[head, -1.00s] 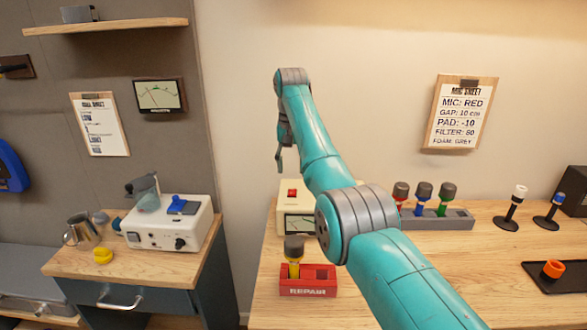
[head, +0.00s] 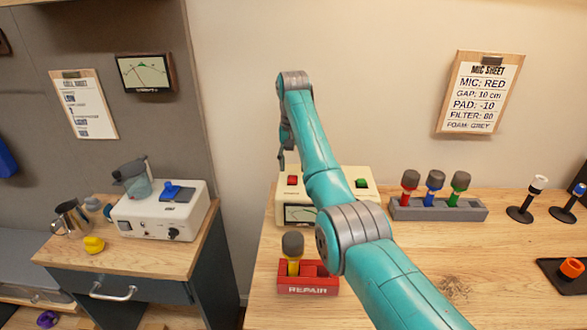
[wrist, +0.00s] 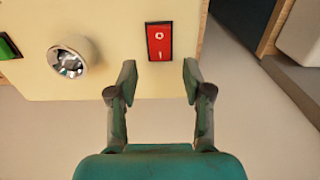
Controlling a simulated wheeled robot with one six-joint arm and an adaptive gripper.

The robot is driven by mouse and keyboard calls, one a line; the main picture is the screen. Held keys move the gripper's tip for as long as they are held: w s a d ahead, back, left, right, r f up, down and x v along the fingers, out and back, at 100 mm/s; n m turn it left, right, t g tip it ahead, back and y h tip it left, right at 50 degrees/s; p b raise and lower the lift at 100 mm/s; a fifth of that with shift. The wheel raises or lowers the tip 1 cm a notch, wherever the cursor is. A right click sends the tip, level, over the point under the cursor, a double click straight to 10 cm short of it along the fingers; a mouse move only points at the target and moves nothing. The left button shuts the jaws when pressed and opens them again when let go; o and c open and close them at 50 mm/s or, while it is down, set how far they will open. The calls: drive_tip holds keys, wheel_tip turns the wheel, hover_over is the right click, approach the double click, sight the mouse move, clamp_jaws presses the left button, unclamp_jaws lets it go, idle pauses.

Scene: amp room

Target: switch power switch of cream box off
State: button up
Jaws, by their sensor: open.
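The cream box (head: 362,184) stands on the wooden bench at the wall, partly hidden behind my arm in the head view. Its red rocker switch (head: 292,181), marked O and I, is on its top at the left; it also shows in the wrist view (wrist: 159,41). A green switch (head: 361,183) is on the right of the top, cut off at the left edge in the wrist view. A silver knob (wrist: 69,57) lies between them. My gripper (wrist: 157,78) is open and empty, its fingertips on either side of the red switch's lower end in the picture. I cannot tell any contact.
A red REPAIR holder (head: 309,279) with a yellow microphone (head: 293,251) stands in front of the box. A grey rack (head: 438,209) with three microphones is to the right. A white machine (head: 160,213) stands on the separate left cabinet.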

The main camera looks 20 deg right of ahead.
sight(293, 179)
drive_tip(key=shift+f, duration=1.2)
clamp_jaws()
drive_tip(key=shift+s+t, duration=0.1)
drive_tip(key=shift+t, duration=0.3)
drive_tip(key=shift+s+a+r+t+h, duration=0.15)
drive_tip(key=shift+t+h, duration=0.1)
drive_tip(key=shift+t, duration=0.25)
drive_tip(key=shift+s+d+r+t+h, duration=0.1)
drive_tip(key=shift+t+h, duration=0.15)
drive_tip(key=shift+t, duration=0.25)
